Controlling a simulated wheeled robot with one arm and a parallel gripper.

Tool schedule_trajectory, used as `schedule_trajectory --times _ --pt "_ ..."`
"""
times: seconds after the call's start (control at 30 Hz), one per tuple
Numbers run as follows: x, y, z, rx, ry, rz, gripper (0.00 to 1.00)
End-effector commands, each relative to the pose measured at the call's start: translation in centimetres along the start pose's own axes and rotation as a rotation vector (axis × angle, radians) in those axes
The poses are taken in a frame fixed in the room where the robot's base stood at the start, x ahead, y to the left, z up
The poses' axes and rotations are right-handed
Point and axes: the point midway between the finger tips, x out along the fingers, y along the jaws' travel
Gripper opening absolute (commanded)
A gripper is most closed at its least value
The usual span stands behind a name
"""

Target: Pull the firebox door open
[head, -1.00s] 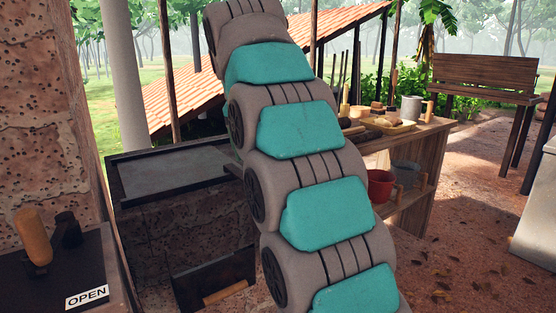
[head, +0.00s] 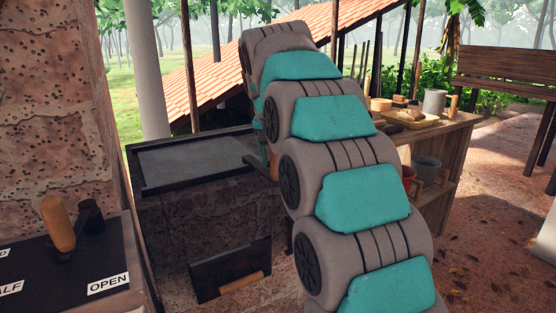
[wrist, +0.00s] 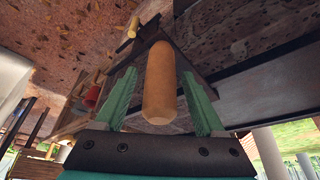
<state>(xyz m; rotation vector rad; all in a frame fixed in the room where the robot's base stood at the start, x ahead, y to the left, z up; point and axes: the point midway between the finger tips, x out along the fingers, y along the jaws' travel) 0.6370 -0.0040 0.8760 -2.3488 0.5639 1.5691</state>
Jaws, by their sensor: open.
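The firebox door (head: 230,268) is a dark metal panel low on the stone stove, with a horizontal wooden handle (head: 242,282). I cannot tell whether it stands ajar. In the wrist view, a dark panel that looks like this door (wrist: 153,12) and its small handle (wrist: 133,27) are farther off at the top. My gripper (wrist: 163,88) is open, its green fingers on either side of a larger wooden handle (wrist: 159,90). That handle seems to belong to the dark bar (head: 256,161) at the stove top's corner. My arm mostly hides the gripper in the head view.
The stove's top tray (head: 195,160) has a raised dark rim. At left is a lever with a wooden grip (head: 58,222) beside an OPEN label (head: 108,283). A wooden table (head: 445,135) with pots stands behind my arm at right. Ground at right is free.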

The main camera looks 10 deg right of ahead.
Motion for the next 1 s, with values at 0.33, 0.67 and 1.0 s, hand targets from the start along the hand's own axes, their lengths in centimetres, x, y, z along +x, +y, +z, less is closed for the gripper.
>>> schedule_trajectory --times 0.33,0.67,1.0 --pt "0.88 -0.02 0.02 -0.001 0.000 0.000 0.71" --pt "0.86 -0.01 0.02 -0.001 0.000 0.000 0.45" --pt "0.86 -0.02 0.02 -0.001 0.000 0.000 0.07"
